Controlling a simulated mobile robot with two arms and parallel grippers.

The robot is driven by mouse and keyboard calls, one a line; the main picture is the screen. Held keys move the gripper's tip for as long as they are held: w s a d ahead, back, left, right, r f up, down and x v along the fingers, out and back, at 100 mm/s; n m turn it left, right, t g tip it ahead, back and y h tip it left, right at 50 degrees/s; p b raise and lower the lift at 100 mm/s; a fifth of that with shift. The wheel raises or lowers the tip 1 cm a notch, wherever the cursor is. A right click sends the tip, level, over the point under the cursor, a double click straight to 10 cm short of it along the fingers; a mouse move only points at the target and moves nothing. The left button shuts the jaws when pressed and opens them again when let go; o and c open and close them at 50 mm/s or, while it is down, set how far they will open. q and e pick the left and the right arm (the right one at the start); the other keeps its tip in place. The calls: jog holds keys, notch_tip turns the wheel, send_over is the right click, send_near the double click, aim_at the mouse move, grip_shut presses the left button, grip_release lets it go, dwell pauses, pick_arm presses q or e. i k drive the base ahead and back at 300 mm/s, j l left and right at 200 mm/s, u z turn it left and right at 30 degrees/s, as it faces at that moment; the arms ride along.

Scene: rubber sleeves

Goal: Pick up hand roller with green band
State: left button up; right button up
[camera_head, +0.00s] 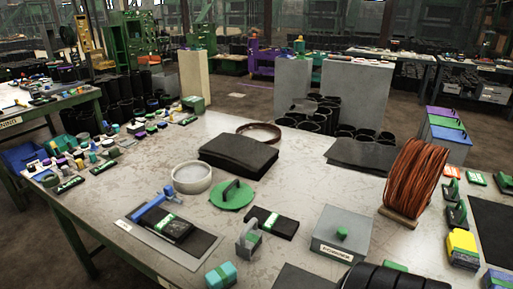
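I cannot make out with certainty which item is the hand roller with the green band. A grey upright handled tool (246,241) with a green part stands near the front middle of the table, and it may be the roller. A blue handled tool (152,205) lies on a grey board (145,232) to its left, beside a black block with a green band (176,226). Another black block with a green band (273,223) lies just right of the grey tool. Neither of my grippers is in view.
The large table (310,185) holds a green disc with a handle (232,194), a white ring (192,177), a black folded sheet (238,155), a grey lidded box (341,234), a copper-coloured coil (413,180) and a teal block (220,276). Small items crowd the left end.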

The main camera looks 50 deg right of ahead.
aim_at(251, 236)
jog(key=z, duration=1.55)
